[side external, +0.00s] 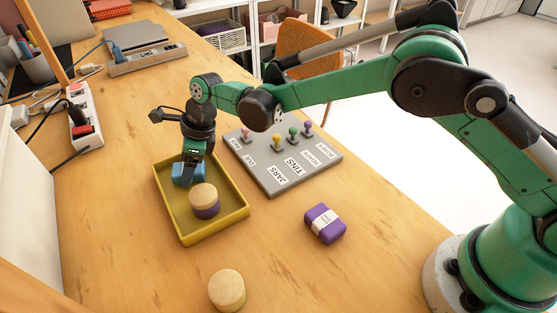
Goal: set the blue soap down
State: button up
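The blue soap (181,174) is at the far end of the yellow tray (205,237), inside its walls. My gripper (190,176) points down at the blue soap, with its fingers at the soap's right part. The fingertips are small and partly hidden, so I cannot tell whether they are closed on the soap. I also cannot tell whether the soap rests on the tray floor or is held just above it.
A round wood-and-purple container (204,200) stands in the tray near the soap. A purple soap (325,223), a wooden round (227,290) and a grey board with colored pegs (283,172) are on the table. A power strip (84,118) lies left.

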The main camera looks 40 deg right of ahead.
jog(key=v, duration=1.2)
jog(key=s+d+r+n+t+h, duration=0.1)
jog(key=s+d+r+n+t, duration=0.35)
jog(key=d+n, duration=0.6)
jog(key=s+d+f+n+h, duration=0.2)
jog(key=s+d+n+h, duration=0.1)
jog(key=s+d+n, duration=0.6)
jog(key=s+n+t, duration=0.1)
jog(key=s+n, duration=0.2)
jog(key=shift+d+f, duration=0.2)
jog(key=shift+f, duration=0.2)
